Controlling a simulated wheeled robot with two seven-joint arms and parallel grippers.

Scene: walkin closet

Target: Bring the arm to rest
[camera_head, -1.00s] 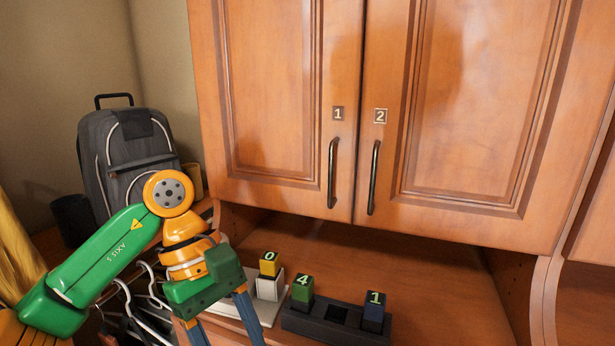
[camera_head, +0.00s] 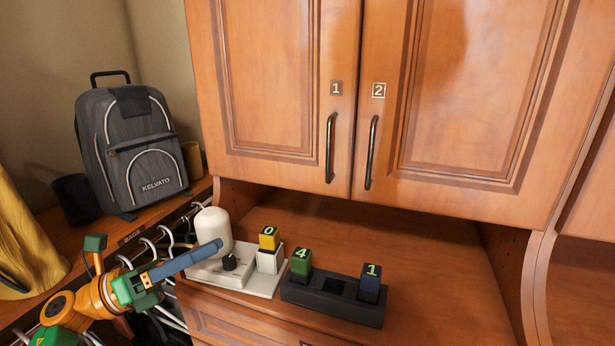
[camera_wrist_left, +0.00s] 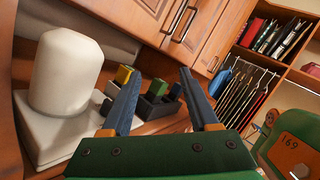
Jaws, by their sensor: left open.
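My left arm comes in low at the left of the head view. Its gripper (camera_head: 182,263) is off the front left of the counter and points right. It overlaps the white device (camera_head: 262,289) in the picture; I cannot tell whether they touch. In the left wrist view the two blue fingers of the left gripper (camera_wrist_left: 158,92) are apart, with nothing held between them. My right gripper is not in the head view.
A black holder (camera_head: 330,304) carries green block 4 (camera_head: 301,262) and dark blue block 1 (camera_head: 371,283). Shut cabinet doors (camera_head: 275,100) hang above. Hangers (camera_head: 150,250) and a backpack (camera_head: 135,150) are left.

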